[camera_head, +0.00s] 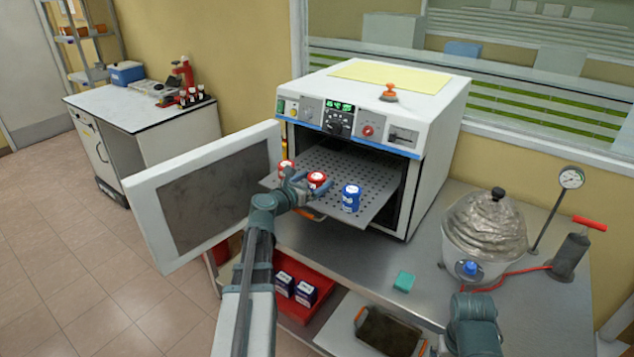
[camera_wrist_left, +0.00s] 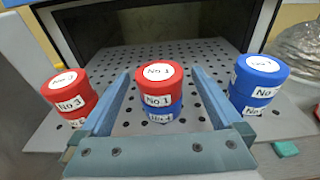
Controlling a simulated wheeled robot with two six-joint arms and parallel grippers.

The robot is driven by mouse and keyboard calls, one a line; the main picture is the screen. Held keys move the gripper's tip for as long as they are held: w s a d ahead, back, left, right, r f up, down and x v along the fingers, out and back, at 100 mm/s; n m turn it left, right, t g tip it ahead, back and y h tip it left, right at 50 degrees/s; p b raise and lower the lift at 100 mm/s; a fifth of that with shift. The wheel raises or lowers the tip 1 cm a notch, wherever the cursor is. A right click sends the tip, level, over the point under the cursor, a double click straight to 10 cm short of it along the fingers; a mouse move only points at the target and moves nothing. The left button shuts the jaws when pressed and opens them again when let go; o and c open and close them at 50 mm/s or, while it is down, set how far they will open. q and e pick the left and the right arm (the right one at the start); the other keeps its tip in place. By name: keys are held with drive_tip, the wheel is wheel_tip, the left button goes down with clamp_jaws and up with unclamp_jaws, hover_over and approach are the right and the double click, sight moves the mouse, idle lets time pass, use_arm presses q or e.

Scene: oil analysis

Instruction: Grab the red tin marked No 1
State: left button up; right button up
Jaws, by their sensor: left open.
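The red tin marked No 1 (camera_wrist_left: 159,84) is in the middle of the left wrist view, on top of a blue tin (camera_wrist_left: 161,113). It also shows in the head view (camera_head: 317,180). My left gripper (camera_wrist_left: 160,88) is open, with one finger on each side of the No 1 tin and a gap on both sides. In the head view my left gripper (camera_head: 298,186) is at the front edge of the perforated shelf (camera_head: 335,165). My right arm shows only in part at the lower right, and its fingers cannot be made out.
A red tin marked No 3 (camera_wrist_left: 69,92) stands left and a blue-topped stack (camera_wrist_left: 257,80) right on the shelf. The oven (camera_head: 440,105) has its door (camera_head: 205,195) swung open at left. A vacuum pot (camera_head: 485,232) stands on the bench at right.

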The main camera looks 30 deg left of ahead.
use_arm(q)
drive_tip(key=shift+w+f, duration=0.15)
drive_tip(key=shift+w, duration=0.45)
drive_tip(key=c, duration=1.4)
drive_tip(key=shift+c, duration=0.2)
